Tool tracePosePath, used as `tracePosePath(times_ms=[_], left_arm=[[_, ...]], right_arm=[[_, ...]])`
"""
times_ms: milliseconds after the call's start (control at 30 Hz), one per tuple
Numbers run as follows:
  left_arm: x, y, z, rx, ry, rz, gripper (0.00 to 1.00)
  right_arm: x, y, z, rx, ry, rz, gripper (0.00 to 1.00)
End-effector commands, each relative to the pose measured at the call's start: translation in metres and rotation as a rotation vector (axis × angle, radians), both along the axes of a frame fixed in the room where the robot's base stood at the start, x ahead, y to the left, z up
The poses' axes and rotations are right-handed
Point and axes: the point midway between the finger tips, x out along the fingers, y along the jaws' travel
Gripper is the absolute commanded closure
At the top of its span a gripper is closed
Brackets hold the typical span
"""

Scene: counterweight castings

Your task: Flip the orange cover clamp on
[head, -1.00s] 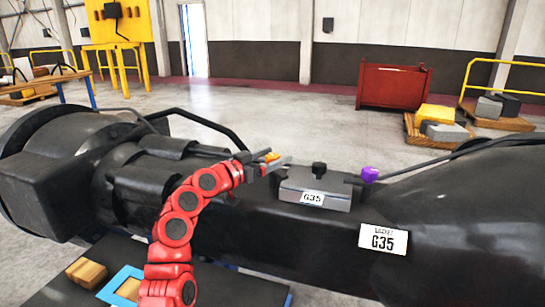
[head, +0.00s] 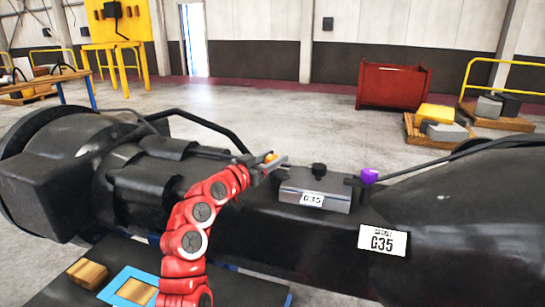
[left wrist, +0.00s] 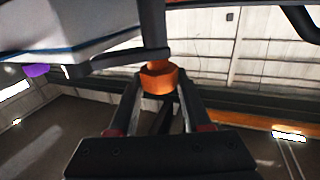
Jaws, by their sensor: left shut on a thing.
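The orange cover clamp (head: 271,157) shows as a small orange end at the left of the grey cover box (head: 322,199). My left gripper (head: 268,166) is shut on it, and its fingers partly hide it in the head view. In the left wrist view the orange clamp (left wrist: 158,78) sits between the two fingertips (left wrist: 158,88), with a dark rod rising from it. The cover box carries a G35 label and a black knob on top. My right gripper is in neither view.
A purple piece (head: 369,176) is at the cover's right end. The big dark casting (head: 460,230) fills the foreground, with a G35 plate (head: 383,240). A bent black bar (head: 212,124) arches behind my gripper. A red bin (head: 393,87) stands on open floor behind.

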Motion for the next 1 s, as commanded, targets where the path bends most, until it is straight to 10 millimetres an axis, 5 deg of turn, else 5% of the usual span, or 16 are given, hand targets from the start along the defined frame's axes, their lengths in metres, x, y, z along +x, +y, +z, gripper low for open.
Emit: tracePosePath(times_ms=[500, 1000], left_arm=[[-0.002, -0.004, 0.004, 0.001, -0.001, 0.395, 1.00], [-0.001, -0.002, 0.001, -0.001, -0.001, 0.584, 1.00]], right_arm=[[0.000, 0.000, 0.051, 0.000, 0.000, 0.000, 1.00], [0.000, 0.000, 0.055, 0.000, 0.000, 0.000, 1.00]])
